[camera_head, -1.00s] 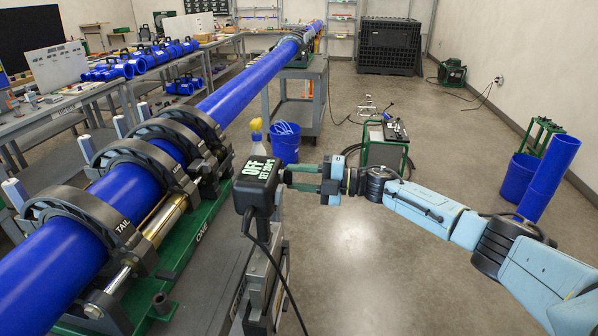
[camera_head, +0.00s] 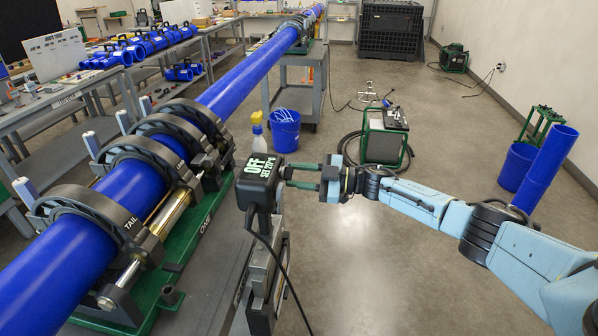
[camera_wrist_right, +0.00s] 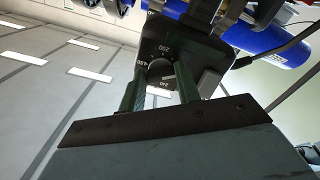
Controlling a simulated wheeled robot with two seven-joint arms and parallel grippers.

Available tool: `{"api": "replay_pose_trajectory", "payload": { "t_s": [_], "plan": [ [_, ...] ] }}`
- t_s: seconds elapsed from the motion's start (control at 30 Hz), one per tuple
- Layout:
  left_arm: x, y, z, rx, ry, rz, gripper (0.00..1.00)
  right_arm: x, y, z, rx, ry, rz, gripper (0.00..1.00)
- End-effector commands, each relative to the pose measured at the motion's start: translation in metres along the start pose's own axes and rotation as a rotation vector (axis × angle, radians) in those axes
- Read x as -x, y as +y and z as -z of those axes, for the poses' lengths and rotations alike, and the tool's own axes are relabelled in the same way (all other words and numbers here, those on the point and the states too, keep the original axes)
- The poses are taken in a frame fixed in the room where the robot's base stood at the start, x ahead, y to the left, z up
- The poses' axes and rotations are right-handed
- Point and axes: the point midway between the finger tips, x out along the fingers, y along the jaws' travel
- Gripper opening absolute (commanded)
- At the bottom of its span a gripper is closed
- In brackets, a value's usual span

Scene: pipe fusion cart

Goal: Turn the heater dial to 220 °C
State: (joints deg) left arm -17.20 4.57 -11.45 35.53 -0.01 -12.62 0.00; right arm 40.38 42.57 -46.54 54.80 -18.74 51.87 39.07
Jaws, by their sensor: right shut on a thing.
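The heater control box (camera_head: 258,181) is black and stands on the cart's near right side. Its top display reads OFF, with a SET line that looks like 217 °C, though the small digits are hard to read. The round dark dial (camera_wrist_right: 163,70) is on the box face, with a printed scale around it, in the right wrist view. My right gripper (camera_head: 288,177) reaches the box from the right. Its two green fingers are shut on the dial, one on each side; it also shows in the right wrist view (camera_wrist_right: 160,80). My left gripper is out of view.
A long blue pipe (camera_head: 245,85) runs through black clamps (camera_head: 140,160) left of the box. A black cable (camera_head: 268,250) hangs from the box. A blue bucket (camera_head: 284,132) and spray bottle (camera_head: 257,132) stand behind it.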

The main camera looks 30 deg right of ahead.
Motion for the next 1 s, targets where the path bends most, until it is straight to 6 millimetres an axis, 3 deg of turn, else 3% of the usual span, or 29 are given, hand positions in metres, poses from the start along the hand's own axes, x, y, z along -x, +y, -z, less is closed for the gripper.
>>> {"api": "replay_pose_trajectory", "payload": {
  "t_s": [0.4, 0.93, 0.97, 1.0],
  "plan": [
    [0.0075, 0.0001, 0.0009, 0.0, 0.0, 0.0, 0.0, 0.0002, -0.0006, 0.0, -0.177, 0.0, 0.0, 0.1],
    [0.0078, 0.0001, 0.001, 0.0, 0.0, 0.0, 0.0, 0.0002, -0.0009, -0.0003, -0.197, -0.001, 0.001, 0.1],
    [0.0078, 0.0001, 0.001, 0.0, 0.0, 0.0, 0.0, 0.0002, -0.0009, -0.0003, -0.197, -0.001, 0.001, 0.35],
    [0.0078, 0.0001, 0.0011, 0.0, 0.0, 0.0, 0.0, 0.0002, -0.0009, -0.0003, -0.197, -0.001, 0.001, 0.4]
  ]
}}
